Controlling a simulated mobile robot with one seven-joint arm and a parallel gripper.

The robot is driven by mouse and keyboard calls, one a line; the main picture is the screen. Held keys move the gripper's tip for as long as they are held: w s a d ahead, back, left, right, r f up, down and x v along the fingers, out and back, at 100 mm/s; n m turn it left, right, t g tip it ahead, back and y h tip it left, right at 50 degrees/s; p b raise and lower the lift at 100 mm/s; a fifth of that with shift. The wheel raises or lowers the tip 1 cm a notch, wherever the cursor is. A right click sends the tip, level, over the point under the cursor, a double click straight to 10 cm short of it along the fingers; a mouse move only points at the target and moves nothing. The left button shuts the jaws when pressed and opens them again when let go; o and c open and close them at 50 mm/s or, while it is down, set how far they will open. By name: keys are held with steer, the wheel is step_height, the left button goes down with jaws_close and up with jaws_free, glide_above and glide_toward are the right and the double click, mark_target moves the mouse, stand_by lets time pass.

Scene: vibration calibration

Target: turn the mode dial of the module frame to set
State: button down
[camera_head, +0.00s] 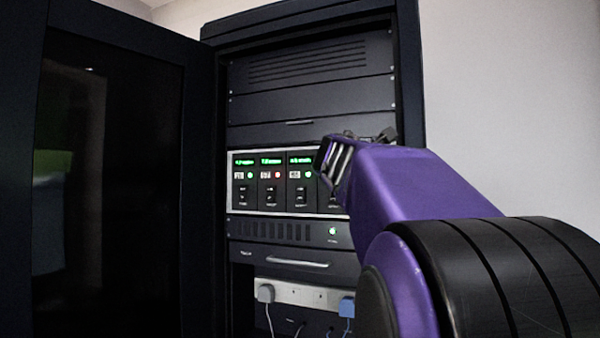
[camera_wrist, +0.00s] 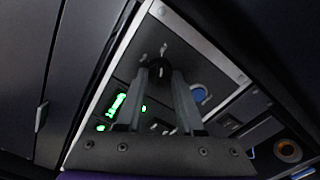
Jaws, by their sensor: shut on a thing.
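The module frame (camera_head: 229,190) is a silver-edged panel in the rack, with several dark modules showing green displays and small lamps. Its right part is hidden behind my purple arm in the head view. In the wrist view the module frame's pale rim (camera_wrist: 212,48) runs slantwise. The mode dial (camera_wrist: 160,71) is a small black knob on the panel, with small pale marks above it. My gripper (camera_wrist: 162,76) has its two grey fingers on either side of the dial and is shut on it. In the head view the fingertips and the dial are hidden by my arm.
The rack door (camera_head: 110,190) stands open on the left. Below the frame are a vented unit with a green lamp, a drawer handle (camera_head: 290,262) and a socket strip (camera_head: 295,293) with a grey plug and a blue plug (camera_head: 347,306).

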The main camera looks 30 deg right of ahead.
stand_by(0.4)
steer(key=c, duration=0.5)
jaws_free()
steer(key=shift+c, duration=0.2)
steer(key=shift+s+a, duration=0.1)
